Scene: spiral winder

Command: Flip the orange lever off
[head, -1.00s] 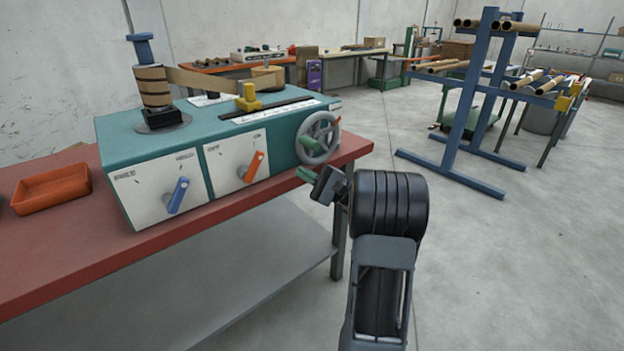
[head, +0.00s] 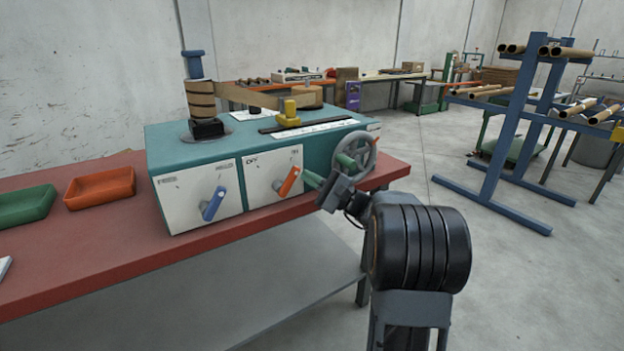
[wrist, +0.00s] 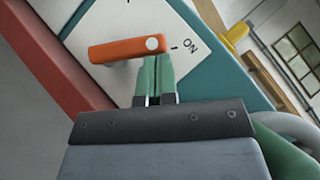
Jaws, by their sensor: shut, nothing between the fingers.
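The orange lever (head: 288,181) sits on the right white panel (head: 262,168) of the teal machine. My gripper (head: 309,177) is shut and empty, just right of the lever.
A blue lever (head: 213,204) is on the left panel. A grey handwheel (head: 371,153) stands close to my gripper on the machine's right. Orange (head: 101,188) and green (head: 27,206) trays lie on the red bench (head: 110,249).

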